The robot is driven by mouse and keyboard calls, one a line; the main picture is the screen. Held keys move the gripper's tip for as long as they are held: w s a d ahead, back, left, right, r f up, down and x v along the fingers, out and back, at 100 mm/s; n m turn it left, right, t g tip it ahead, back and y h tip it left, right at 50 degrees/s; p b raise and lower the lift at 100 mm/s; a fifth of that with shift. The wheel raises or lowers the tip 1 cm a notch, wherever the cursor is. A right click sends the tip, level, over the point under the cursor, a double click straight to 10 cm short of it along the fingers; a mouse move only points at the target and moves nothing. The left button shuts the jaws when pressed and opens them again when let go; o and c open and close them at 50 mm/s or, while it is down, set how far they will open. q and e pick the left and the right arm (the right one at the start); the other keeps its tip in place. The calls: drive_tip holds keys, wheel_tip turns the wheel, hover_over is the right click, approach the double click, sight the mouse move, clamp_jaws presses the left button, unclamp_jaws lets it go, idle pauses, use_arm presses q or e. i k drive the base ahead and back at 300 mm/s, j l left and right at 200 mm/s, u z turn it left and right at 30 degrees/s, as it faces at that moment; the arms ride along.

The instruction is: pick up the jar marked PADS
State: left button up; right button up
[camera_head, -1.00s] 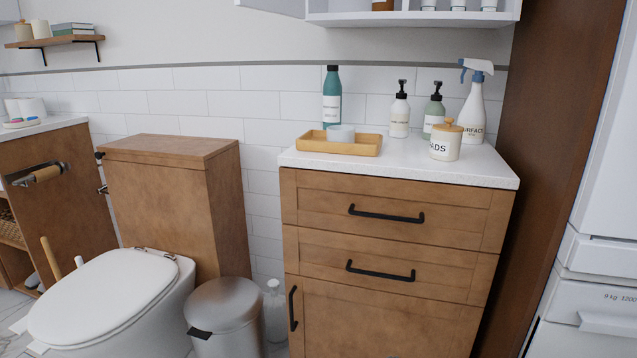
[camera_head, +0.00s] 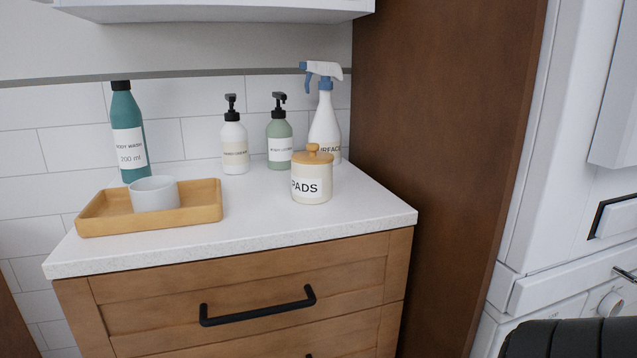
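The jar marked PADS (camera_head: 312,180) is cream with a wooden knobbed lid. It stands upright on the white countertop (camera_head: 240,235) of the wooden cabinet, toward its right side. Its label faces me and reads PADS. Nothing blocks the front of the jar. Neither of my grippers shows in the head view.
Behind the jar stand a spray bottle (camera_head: 325,115), a green pump bottle (camera_head: 279,140) and a white pump bottle (camera_head: 234,143). To the left are a teal bottle (camera_head: 127,135) and a wooden tray (camera_head: 205,205) holding a cup (camera_head: 154,194). A tall brown panel (camera_head: 440,150) rises at right.

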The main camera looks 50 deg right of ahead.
sight(312, 184)
drive_tip(key=i+z, duration=0.15)
drive_tip(key=z, duration=1.35)
